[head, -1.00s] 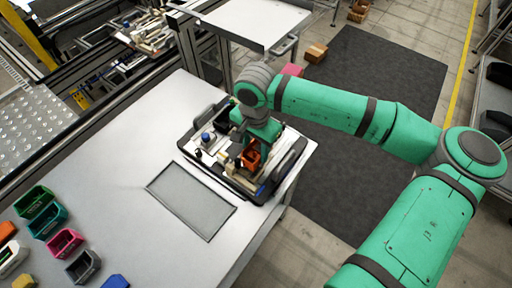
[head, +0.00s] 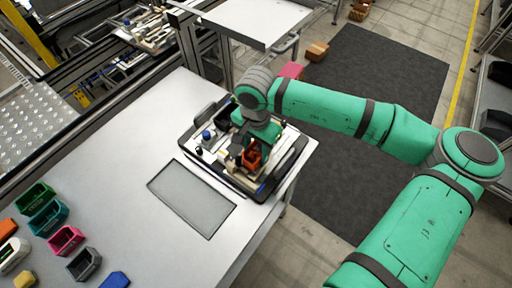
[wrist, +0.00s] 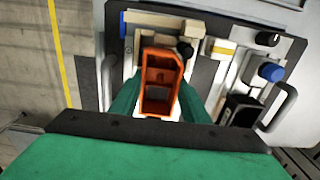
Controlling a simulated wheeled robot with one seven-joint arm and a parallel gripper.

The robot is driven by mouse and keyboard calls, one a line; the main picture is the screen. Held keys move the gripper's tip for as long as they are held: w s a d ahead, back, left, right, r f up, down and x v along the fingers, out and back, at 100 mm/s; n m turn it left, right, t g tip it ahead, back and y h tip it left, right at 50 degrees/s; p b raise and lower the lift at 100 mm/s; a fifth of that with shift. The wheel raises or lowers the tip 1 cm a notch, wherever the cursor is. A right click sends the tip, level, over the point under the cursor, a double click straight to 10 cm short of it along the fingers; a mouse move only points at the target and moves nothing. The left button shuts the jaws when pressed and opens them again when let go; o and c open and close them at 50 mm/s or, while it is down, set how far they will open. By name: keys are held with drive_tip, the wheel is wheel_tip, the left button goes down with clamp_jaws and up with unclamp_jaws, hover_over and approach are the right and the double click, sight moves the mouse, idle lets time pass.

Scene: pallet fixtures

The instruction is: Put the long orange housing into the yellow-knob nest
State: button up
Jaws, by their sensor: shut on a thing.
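The long orange housing (wrist: 162,82) is upright between the two green fingers of my gripper (wrist: 160,104) in the wrist view. The gripper is shut on it. In the head view the housing (head: 252,157) is over the right part of the black-framed pallet fixture (head: 226,178), partly hidden by my gripper (head: 250,145). Light-coloured blocks surround it closely; I cannot tell whether it rests in a nest or hangs just above. A black knob (wrist: 184,49) is beside its upper right corner. I cannot make out a yellow knob.
A blue knob (wrist: 271,72), another black knob (wrist: 268,38) and a black housing (wrist: 240,112) are on the fixture. A grey panel (head: 191,198) lies in front of it. Several coloured housings, including a pink one (head: 66,240), stand at the table's left. The table between is clear.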

drive_tip(key=o, duration=1.2)
drive_tip(key=shift+f, duration=0.1)
drive_tip(key=shift+w+r, duration=0.15)
drive_tip(key=shift+r, duration=0.2)
wheel_tip(320, 180, up, 10)
